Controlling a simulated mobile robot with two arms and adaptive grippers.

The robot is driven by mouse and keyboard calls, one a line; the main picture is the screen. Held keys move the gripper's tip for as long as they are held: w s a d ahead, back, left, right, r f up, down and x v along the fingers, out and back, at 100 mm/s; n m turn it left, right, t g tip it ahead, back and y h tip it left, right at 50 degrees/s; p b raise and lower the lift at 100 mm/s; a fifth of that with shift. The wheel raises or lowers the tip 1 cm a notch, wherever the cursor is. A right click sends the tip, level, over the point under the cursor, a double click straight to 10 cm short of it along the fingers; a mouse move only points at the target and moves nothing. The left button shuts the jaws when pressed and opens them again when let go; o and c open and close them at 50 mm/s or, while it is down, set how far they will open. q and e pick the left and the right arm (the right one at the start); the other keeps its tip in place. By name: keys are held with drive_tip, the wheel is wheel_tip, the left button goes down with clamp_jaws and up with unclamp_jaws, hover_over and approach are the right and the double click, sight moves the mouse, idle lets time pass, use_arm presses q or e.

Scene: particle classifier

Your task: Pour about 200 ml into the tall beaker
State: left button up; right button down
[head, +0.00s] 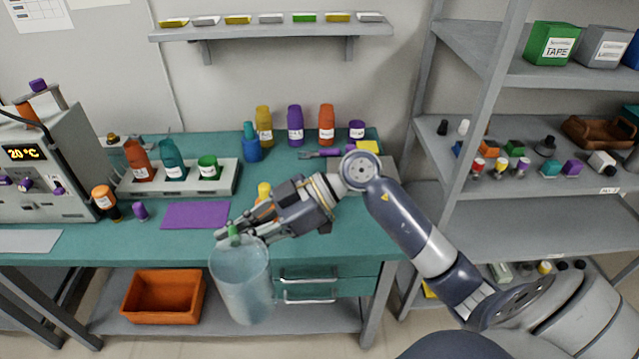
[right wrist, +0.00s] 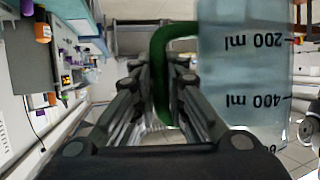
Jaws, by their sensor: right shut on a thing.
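A large clear jug (head: 243,285) with a green handle hangs in front of the bench's front edge. It stands roughly upright in the head view. My right gripper (head: 240,233) is shut on its green handle. In the right wrist view the handle (right wrist: 160,80) is between the fingers and the jug wall (right wrist: 240,75) shows 200 ml and 400 ml marks. The jug looks pale bluish; I cannot tell how much liquid is in it. I cannot make out a separate tall beaker. My left gripper is not in view.
The teal bench (head: 330,240) carries a purple mat (head: 195,215), a rack of bottles (head: 212,183) and a device reading 20 °C (head: 45,165). Several bottles stand at the back. An orange bin (head: 165,297) sits below. A shelf unit (head: 495,100) stands right.

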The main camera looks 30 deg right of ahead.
drive_tip(key=w+p, duration=0.4)
drive_tip(key=w, duration=0.4)
drive_tip(key=w+d+f+m+t+h+p, duration=0.1)
drive_tip(key=w+d+f+m+t+p, duration=0.15)
drive_tip(key=w+d, duration=0.35)
drive_tip(key=w+d+f+m+t+h+p, duration=0.1)
drive_tip(key=w+d+m+t, duration=0.2)
drive_tip(key=d, duration=0.5)
drive_tip(key=w+d+r+m+t+h+p, duration=0.1)
drive_tip(key=w+d+m+t+h+p, duration=0.1)
drive_tip(key=d, duration=1.4)
drive_tip(key=w+d+r+m+t+h+p, duration=0.1)
drive_tip(key=d+m+h, duration=0.4)
drive_tip(key=d, duration=1.2)
drive_tip(key=shift+w+d+t+h+p, duration=0.25)
drive_tip(key=shift+w+t+h+p, duration=0.15)
drive_tip(key=shift+t+p, duration=0.3)
